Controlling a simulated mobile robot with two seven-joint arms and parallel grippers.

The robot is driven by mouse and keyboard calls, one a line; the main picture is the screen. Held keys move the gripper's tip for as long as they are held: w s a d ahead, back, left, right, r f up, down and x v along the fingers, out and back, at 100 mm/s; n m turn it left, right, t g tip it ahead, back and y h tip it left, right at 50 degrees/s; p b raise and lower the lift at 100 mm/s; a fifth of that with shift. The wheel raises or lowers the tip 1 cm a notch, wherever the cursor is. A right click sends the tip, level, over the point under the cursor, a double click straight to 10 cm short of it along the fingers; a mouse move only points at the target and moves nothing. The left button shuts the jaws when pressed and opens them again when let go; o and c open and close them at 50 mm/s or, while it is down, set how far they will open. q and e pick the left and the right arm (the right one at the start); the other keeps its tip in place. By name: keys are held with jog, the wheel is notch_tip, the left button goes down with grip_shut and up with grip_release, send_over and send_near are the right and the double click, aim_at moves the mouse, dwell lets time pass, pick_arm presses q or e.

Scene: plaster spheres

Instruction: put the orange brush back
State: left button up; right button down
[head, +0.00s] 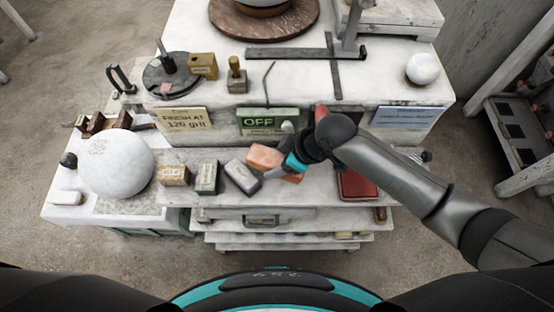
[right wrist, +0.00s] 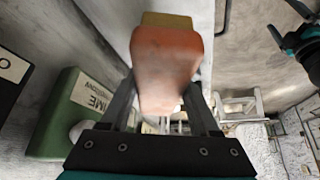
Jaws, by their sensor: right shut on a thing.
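The orange brush (right wrist: 165,62) is between the fingers of my right gripper in the right wrist view, its blunt tan end (right wrist: 167,20) pointing away from the palm. In the head view my right gripper (head: 290,166) is low over the front ledge, right of the grey blocks, with orange surface (head: 265,156) showing beside its fingers. My right gripper is shut on the brush. The wrist hides part of the brush, and I cannot tell whether it touches the ledge. My left gripper is not seen.
A green OFF box (head: 267,122) stands just behind the gripper. Tan (head: 173,175) and grey blocks (head: 207,177) sit left on the ledge (head: 225,210). A red flat thing (head: 356,184) lies right, under my forearm. A large white sphere (head: 115,163) stands at the left.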

jog(key=shift+f, duration=0.1)
jog(key=shift+f, duration=0.5)
jog(key=shift+c, duration=0.6)
grip_release()
jog(key=shift+r, duration=0.5)
jog(key=p+v, duration=0.1)
jog(key=v, duration=1.1)
jog(key=shift+r, duration=0.2)
jog(key=shift+a, duration=0.1)
